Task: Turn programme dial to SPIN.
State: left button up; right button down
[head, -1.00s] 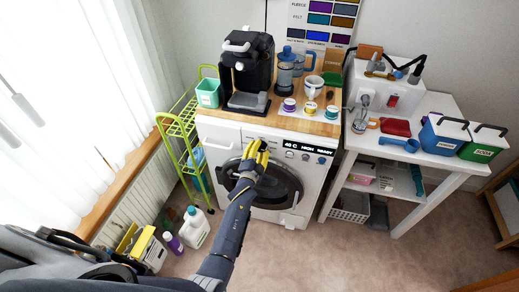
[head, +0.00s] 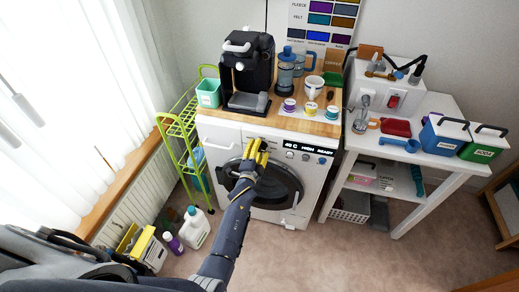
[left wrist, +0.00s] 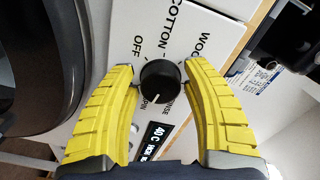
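The black programme dial (left wrist: 160,82) fills the middle of the left wrist view. Labels OFF, COTTON, and partly covered WOOL, RINSE and SPIN ring it. Its white pointer mark is directed down and slightly left, towards the SPIN label. My left gripper (left wrist: 160,72) has one yellow finger on each side of the dial, with what looks like a narrow gap at both sides. In the head view my left gripper (head: 257,146) is at the washing machine's (head: 226,135) control panel and hides the dial. My right gripper is not in view.
The panel display (head: 309,149) reads 40 C HIGH READY. The round door (head: 285,190) is below my left gripper. A coffee machine (head: 248,70), cups and jars stand on the wooden top. A white table (head: 437,166) with tubs stands at the right.

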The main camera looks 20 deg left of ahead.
pick_arm(q)
jog(key=shift+o, duration=1.3)
jog(key=shift+d, duration=0.1)
jog(key=shift+s, duration=0.1)
jog(key=s, duration=1.1)
jog(key=shift+s+d, duration=0.15)
jog(key=shift+s, duration=0.25)
